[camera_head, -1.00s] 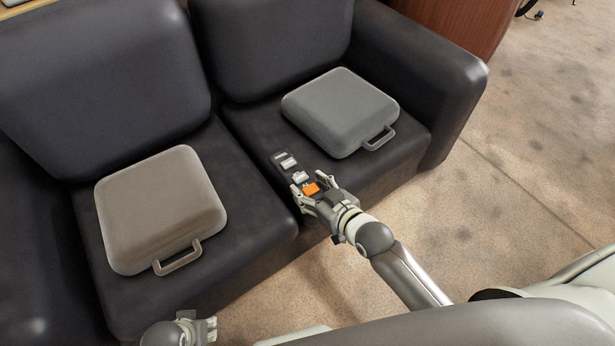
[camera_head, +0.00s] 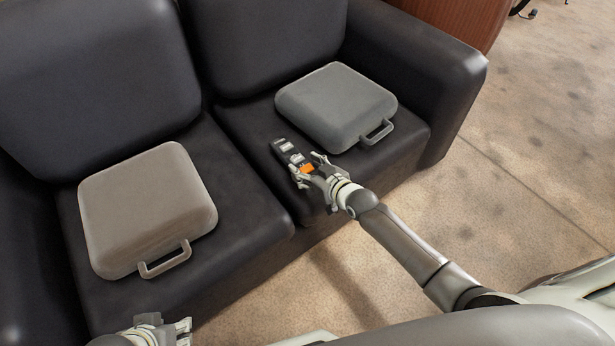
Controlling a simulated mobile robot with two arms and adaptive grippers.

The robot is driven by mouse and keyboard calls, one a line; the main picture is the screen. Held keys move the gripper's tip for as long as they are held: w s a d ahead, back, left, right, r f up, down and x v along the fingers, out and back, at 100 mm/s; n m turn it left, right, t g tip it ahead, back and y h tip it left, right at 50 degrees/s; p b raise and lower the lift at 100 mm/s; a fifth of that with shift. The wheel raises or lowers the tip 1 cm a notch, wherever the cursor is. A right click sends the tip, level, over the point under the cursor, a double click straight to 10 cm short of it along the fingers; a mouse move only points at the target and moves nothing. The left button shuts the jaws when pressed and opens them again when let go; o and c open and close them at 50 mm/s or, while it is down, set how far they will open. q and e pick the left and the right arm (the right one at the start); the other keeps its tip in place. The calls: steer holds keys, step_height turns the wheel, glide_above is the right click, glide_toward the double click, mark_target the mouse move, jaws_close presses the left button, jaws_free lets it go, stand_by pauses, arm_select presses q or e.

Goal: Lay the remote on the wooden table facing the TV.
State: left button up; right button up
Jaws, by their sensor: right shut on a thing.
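The remote (camera_head: 283,149) is a dark grey stick with pale and orange patches, in the middle of the head view. It is over the right seat of the sofa, in front of the grey case. My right gripper (camera_head: 302,167) is shut on the near end of the remote, whose far end points toward the sofa back. I cannot tell whether the remote touches the seat. My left gripper (camera_head: 186,330) is at the bottom left edge, partly cut off, and its opening is unclear. The TV is not in view.
A dark sofa (camera_head: 245,190) fills the left and middle. A beige case (camera_head: 145,205) lies on its left seat and a grey case (camera_head: 335,103) on its right seat. A brown wooden piece (camera_head: 455,18) stands behind the sofa. The floor (camera_head: 540,130) at right is clear.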

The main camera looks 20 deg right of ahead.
steer(key=shift+f, duration=1.15)
arm_select(q)
steer(key=shift+w+d+r+t, duration=0.1)
steer(key=shift+w+d+t, duration=0.1)
steer(key=shift+w, duration=0.25)
steer(key=shift+w+d+r+t, duration=0.1)
steer(key=shift+w+t, duration=0.1)
steer(key=shift+w, duration=0.25)
steer(key=shift+w, duration=0.2)
arm_select(e)
steer(key=shift+f, duration=0.1)
arm_select(q)
steer(key=shift+w, duration=0.15)
arm_select(e)
steer(key=o, duration=1.1)
steer(key=shift+s, duration=0.1)
arm_select(q)
steer(key=shift+d, duration=0.1)
arm_select(e)
steer(key=shift+o, duration=0.2)
